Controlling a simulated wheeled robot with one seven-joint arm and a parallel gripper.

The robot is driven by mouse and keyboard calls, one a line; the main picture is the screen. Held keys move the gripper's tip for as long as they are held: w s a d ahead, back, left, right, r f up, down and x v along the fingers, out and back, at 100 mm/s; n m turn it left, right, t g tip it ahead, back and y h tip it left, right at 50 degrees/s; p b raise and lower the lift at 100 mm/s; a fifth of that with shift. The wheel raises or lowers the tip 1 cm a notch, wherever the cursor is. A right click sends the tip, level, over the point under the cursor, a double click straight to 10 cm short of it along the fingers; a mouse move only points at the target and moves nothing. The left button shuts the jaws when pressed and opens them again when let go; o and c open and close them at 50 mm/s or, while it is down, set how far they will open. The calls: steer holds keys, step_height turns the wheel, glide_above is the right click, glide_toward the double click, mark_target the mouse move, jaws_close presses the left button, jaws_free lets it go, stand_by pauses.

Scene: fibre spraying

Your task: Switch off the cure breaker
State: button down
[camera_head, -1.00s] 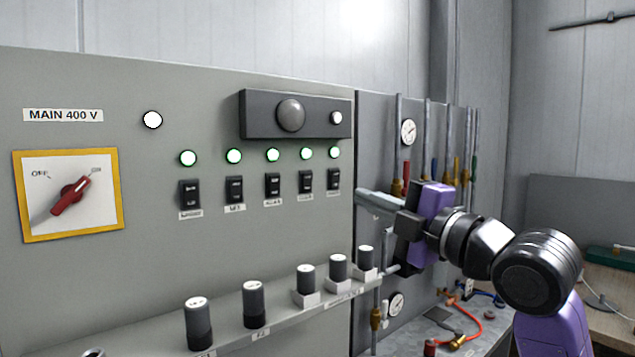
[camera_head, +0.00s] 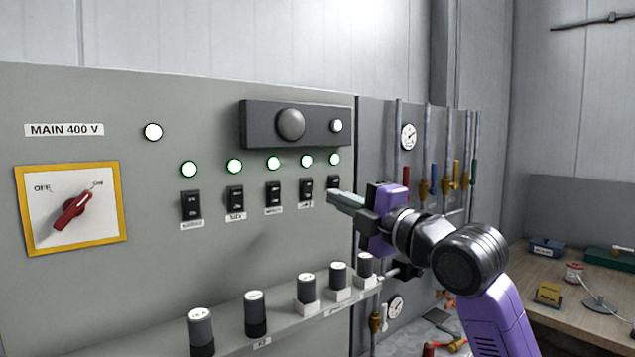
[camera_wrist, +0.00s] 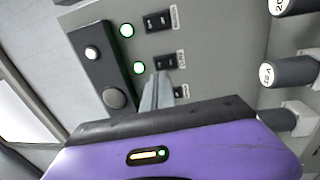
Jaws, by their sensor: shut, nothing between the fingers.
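A row of several black breakers is set in the grey panel (camera_head: 100,290), each with a lit green lamp above it. The label texts are too small to read, so I cannot tell which is the cure breaker. The rightmost breaker (camera_head: 333,183) is partly hidden by my gripper (camera_head: 332,197), whose fingertips are just in front of its lower part. The fourth breaker (camera_head: 306,191) is just left of the fingertips. In the wrist view, my fingers (camera_wrist: 158,80) are shut and empty, close to a black breaker (camera_wrist: 165,62); contact cannot be told.
A red rotary main switch (camera_head: 72,210) on a yellow-edged plate points to ON at the left. A dark box with a round grey dome (camera_head: 290,123) sits above the lamps. Pipes and gauges are at the right.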

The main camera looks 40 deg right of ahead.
mark_target(308, 185)
steer(key=w, duration=0.2)
steer(key=w+p, duration=0.1)
steer(key=w, duration=0.1)
steer(key=w+r+p, duration=0.1)
steer(key=w, duration=0.1)
steer(key=shift+w, duration=0.3)
steer(key=shift+w, duration=0.15)
